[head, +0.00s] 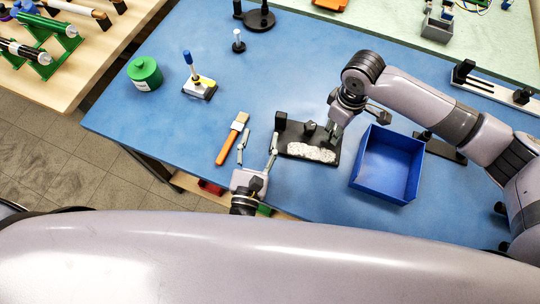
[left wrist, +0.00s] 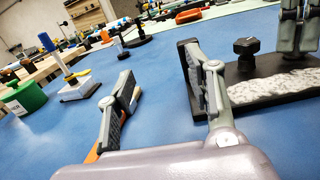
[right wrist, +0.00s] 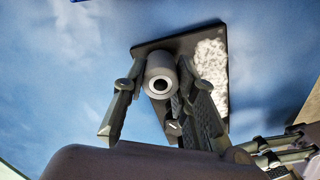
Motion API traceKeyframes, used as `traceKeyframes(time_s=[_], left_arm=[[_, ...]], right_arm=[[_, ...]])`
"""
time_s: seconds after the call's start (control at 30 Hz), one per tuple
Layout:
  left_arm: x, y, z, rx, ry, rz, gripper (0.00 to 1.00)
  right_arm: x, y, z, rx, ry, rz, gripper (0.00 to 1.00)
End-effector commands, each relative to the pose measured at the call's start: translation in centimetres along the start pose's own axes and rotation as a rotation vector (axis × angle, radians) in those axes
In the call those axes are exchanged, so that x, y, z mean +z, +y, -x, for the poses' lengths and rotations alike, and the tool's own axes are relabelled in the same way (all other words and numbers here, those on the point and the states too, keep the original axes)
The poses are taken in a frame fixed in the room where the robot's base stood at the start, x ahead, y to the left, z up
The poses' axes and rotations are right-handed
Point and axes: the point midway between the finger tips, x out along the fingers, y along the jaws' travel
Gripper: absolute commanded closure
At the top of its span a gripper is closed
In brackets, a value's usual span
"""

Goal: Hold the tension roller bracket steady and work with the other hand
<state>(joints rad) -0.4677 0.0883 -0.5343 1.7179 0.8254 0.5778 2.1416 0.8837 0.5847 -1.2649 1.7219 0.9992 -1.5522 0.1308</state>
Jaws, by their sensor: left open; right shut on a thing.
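The tension roller bracket (head: 285,135) is a black plate on the blue table, with a dark upright block at its left end, a black knob and a white fluffy patch (head: 311,152) along its front edge. My right gripper (head: 333,128) is at its right end. In the right wrist view its fingers are shut on a grey roller (right wrist: 160,75) with a pale ring on its end. My left gripper (head: 258,142) is open and empty, just left of the bracket. In the left wrist view one finger is close to the upright block (left wrist: 188,60); whether they touch I cannot tell.
A brush (head: 227,148) with an orange handle lies just left of my left gripper. An empty blue bin (head: 388,165) stands right of the bracket. A green container (head: 145,74) and a blue-handled tool on a stand (head: 198,88) are at the far left.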

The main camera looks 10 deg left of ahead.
Motion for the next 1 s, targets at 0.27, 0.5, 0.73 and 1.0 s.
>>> traceKeyframes(time_s=[0.27, 0.5, 0.73, 1.0], left_arm=[[0.2, -3.4, 3.4, -0.032, 0.036, 0.070, 0.52], [0.2, -3.6, 0.2, -0.031, 0.035, 0.072, 0.52], [0.0, -3.7, -4.3, -0.032, 0.035, 0.071, 0.52], [-0.2, -3.9, -7.6, -0.033, 0.036, 0.069, 0.52]], right_arm=[[0.0, 0.0, 0.0, 0.000, 0.001, 0.000, 1.00], [-0.1, 0.0, 0.1, 0.000, 0.001, 0.000, 1.00], [-0.1, 0.0, 0.1, 0.000, 0.002, 0.000, 1.00], [-0.1, 0.0, 0.1, 0.000, 0.002, 0.000, 1.00]])
